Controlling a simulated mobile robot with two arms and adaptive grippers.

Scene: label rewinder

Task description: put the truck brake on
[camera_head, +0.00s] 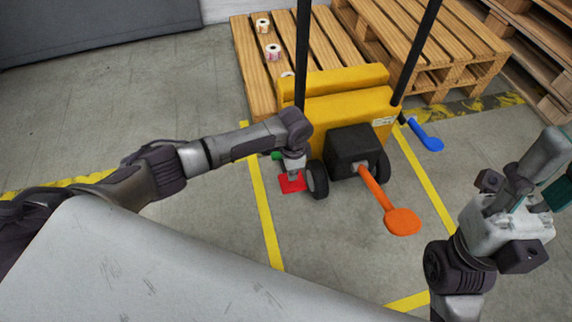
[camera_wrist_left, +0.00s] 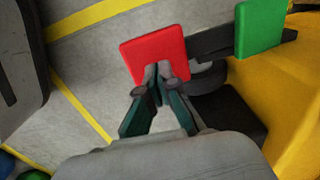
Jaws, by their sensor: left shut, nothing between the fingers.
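The yellow pallet truck (camera_head: 335,103) stands by the pallets, with black wheels, a black box and an orange paddle (camera_head: 403,221) on a rod. A red pedal plate (camera_head: 292,182) sits low at its left, with a green pedal plate (camera_head: 277,155) beside it. In the left wrist view the red plate (camera_wrist_left: 155,58) is under my fingertips and the green plate (camera_wrist_left: 260,28) is at upper right. My left gripper (camera_wrist_left: 158,75) is shut and empty, its tips over the red plate; I cannot tell if they touch it. My right gripper (camera_head: 510,195) is away at right, its fingers unclear.
A wooden pallet (camera_head: 250,60) with several small rolls lies behind the truck. More pallets (camera_head: 425,40) stand at back right. A blue paddle (camera_head: 427,137) juts out on the truck's right side. Floor with yellow lines is clear in front.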

